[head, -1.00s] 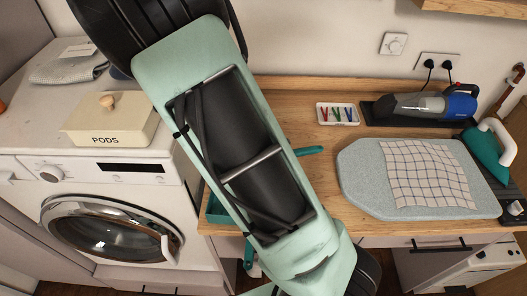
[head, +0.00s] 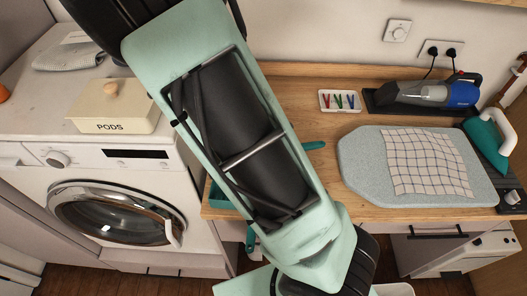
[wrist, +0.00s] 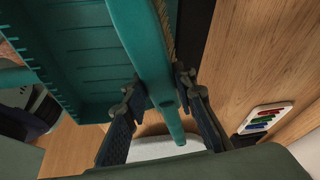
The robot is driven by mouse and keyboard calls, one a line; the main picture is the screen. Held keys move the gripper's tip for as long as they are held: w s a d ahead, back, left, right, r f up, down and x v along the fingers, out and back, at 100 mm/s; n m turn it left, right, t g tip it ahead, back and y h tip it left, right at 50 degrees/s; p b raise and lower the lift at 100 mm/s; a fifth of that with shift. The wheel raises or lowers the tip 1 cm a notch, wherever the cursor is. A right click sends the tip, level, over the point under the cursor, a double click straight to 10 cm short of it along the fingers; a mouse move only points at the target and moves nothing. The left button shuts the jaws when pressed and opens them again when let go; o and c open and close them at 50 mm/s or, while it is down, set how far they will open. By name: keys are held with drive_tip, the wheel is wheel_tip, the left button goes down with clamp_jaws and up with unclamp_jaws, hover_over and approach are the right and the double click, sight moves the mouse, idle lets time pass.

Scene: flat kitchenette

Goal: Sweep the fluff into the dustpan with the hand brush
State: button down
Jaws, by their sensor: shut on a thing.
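In the wrist view my gripper (wrist: 160,95) is shut on the teal handle of the hand brush (wrist: 140,40). The handle's end sticks out between the fingers, and a strip of tan bristles shows along the brush's right side. The teal ribbed dustpan (wrist: 70,60) lies just left of the brush. In the head view my arm hides the gripper and most of the dustpan; a teal edge (head: 217,196) shows left of the arm and a teal handle end (head: 314,145) right of it. I cannot make out any fluff.
The grey ironing pad (head: 360,165) with a checked cloth (head: 425,160) lies right of my arm. A clip tray (head: 340,101), handheld vacuum (head: 425,93) and teal iron (head: 487,143) stand around it. A washing machine (head: 110,160) with a pods box (head: 112,110) is at left.

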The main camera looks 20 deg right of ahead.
drive_tip(key=shift+r+p, duration=2.3)
drive_tip(key=shift+r, duration=1.65)
drive_tip(key=shift+w, duration=0.1)
